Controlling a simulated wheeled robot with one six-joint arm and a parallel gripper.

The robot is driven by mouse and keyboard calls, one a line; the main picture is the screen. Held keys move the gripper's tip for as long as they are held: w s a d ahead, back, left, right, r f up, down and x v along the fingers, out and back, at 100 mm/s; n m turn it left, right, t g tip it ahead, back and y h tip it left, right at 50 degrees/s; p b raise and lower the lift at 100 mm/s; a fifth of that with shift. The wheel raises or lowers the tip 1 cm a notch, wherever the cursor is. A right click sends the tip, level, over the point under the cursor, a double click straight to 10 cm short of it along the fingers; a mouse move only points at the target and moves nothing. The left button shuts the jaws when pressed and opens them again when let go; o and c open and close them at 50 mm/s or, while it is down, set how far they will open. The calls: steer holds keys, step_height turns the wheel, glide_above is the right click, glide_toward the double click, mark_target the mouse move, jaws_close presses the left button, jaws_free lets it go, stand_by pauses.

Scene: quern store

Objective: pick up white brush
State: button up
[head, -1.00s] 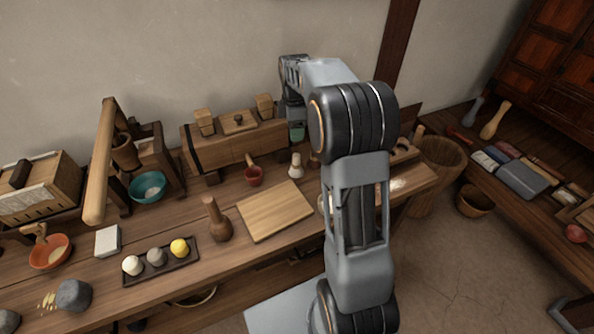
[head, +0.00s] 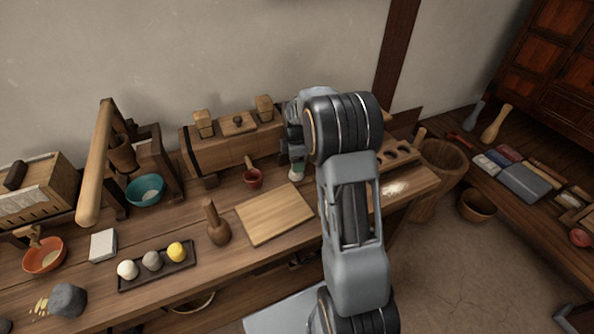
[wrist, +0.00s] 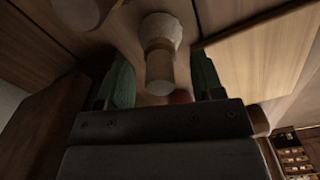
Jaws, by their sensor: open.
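The white brush (head: 295,176) stands upright on the wooden bench, left of my arm in the head view. Its upper part is hidden there by my gripper (head: 297,165), which points down over it. In the wrist view the brush (wrist: 161,42) shows pale and round, with a narrower part towards the palm. My gripper's green finger pads (wrist: 163,78) are open, one on each side of the brush's narrower part, with gaps visible. I cannot tell how far down the fingers reach along it.
A pale wooden board (head: 274,214) lies in front of the brush. A brown rounded thing (wrist: 78,12) is close beside the brush in the wrist view.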

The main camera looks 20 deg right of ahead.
steer(key=shift+f, duration=0.4)
steer(key=c, duration=1)
steer(key=shift+c, duration=0.2)
